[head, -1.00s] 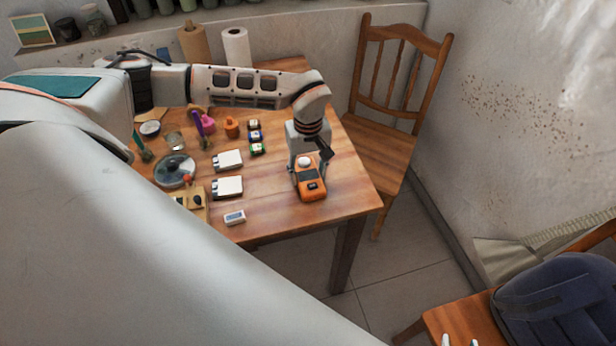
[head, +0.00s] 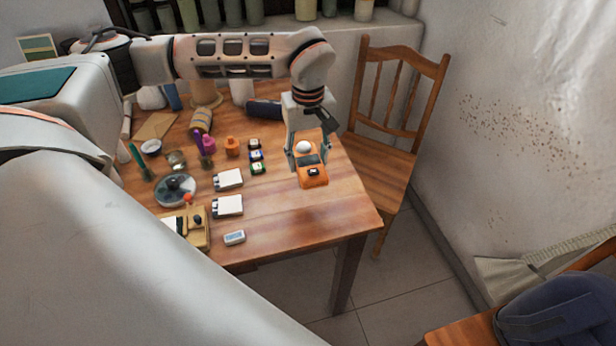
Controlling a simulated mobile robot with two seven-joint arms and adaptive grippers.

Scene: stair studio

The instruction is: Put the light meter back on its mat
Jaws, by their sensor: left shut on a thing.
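The light meter (head: 313,175) is an orange handheld device with a white dome and a dark display. My left gripper (head: 306,160) is shut on it from above, with a finger on each side near the dome. The meter appears to be held above the right part of the wooden table (head: 300,215). The gap beneath it is hard to judge. I cannot make out a mat for it in this view. My right gripper is not in view.
A wooden chair (head: 385,160) stands beyond the table's right edge. The table's front right is clear.

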